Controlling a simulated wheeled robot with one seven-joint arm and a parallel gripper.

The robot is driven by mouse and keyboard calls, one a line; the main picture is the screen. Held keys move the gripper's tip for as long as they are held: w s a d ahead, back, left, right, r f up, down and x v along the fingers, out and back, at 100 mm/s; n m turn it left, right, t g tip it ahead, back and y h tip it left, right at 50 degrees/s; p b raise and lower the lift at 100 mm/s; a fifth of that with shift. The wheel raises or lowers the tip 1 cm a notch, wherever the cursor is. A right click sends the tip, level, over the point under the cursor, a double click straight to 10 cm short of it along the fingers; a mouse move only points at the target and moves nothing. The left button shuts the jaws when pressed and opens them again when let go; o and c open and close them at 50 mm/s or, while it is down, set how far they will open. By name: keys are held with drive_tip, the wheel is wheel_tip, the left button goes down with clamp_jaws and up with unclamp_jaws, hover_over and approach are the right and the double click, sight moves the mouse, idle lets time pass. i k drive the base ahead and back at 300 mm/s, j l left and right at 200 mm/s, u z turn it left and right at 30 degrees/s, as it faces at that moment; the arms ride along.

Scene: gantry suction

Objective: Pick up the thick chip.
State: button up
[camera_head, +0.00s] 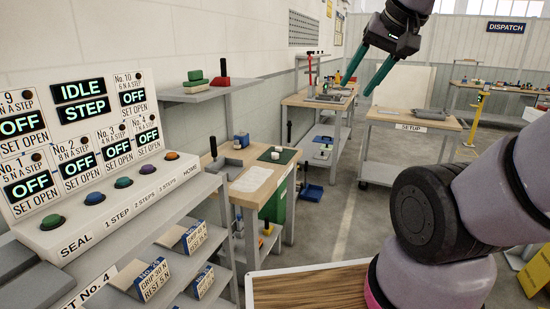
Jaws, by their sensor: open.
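My gripper (357,88) is in the upper right of the head view, raised in the air with its two teal fingers apart and nothing between them. I cannot pick out the thick chip with certainty. A small pale round piece (276,153) lies on a dark green mat (288,157) on the near wooden bench; it is too small to tell whether it is a chip. My gripper is well above and beyond that bench in the picture, apart from everything on it.
The near bench (246,184) also holds a paper sheet (252,178). A SETUP cart (411,127) stands beyond. Grey floor (345,215) lies open between them.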

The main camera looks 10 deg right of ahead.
sight(275, 156)
drive_tip(key=i+l, duration=0.4)
drive_tip(key=i+l+z, duration=0.15)
drive_tip(key=i+l, duration=0.2)
drive_tip(key=i, duration=0.25)
drive_tip(key=i+l, duration=0.35)
drive_tip(key=i, duration=0.15)
drive_tip(key=i+l+z, duration=0.1)
drive_tip(key=i+l, duration=0.2)
drive_tip(key=i, duration=0.25)
